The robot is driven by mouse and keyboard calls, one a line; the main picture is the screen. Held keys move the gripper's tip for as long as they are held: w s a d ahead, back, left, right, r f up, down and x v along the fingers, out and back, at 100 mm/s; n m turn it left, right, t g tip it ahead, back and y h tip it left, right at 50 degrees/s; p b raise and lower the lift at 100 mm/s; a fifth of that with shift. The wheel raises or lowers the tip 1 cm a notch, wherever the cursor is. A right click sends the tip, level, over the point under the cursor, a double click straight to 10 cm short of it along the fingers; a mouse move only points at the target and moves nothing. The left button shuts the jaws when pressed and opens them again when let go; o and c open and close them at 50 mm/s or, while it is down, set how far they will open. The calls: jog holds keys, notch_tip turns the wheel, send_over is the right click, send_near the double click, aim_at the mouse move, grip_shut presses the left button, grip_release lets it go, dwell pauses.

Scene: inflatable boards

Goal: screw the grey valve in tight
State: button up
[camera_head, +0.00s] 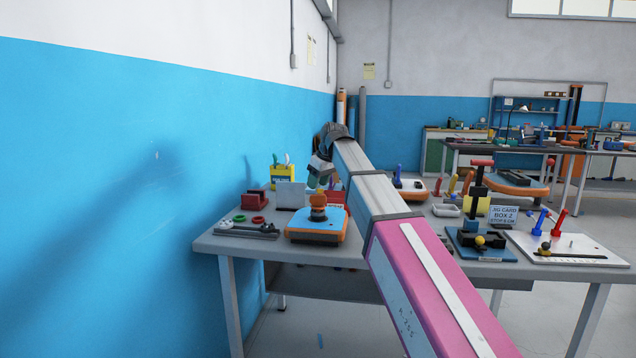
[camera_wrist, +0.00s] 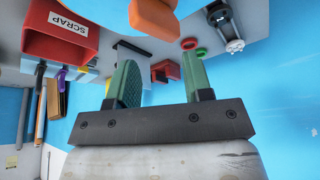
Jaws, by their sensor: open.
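I cannot make out a grey valve on the board for sure. A grey-and-black fitting (camera_wrist: 231,38) lies on a grey rack (camera_head: 246,231) left of the board; I cannot tell if it is the valve. My gripper (camera_head: 320,174) is above and behind the knob. Its green fingers (camera_wrist: 160,82) are apart, with nothing between them.
Red and green rings (camera_head: 248,219) lie by the rack. Behind stand a red block (camera_head: 255,199), a grey plate (camera_head: 290,195), a yellow tool holder (camera_head: 283,174) and a red SCRAP bin (camera_wrist: 62,33). A blue wall (camera_head: 120,180) bounds the left. Jigs (camera_head: 484,240) fill the right.

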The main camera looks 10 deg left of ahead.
aim_at(318, 196)
jog(key=shift+n, duration=0.4)
jog(key=shift+g, duration=0.3)
jog(key=n, duration=0.2)
jog(key=shift+w+n+g, duration=0.1)
jog(key=shift+n+g, duration=0.3)
jog(key=shift+n+y, duration=0.4)
jog(key=shift+n, duration=0.2)
jog(key=shift+g, duration=0.3)
jog(key=n+g, duration=0.1)
jog(key=n, duration=0.2)
jog(key=shift+n, duration=0.4)
jog(key=shift+f, duration=0.1)
jog(key=shift+f, duration=2.55)
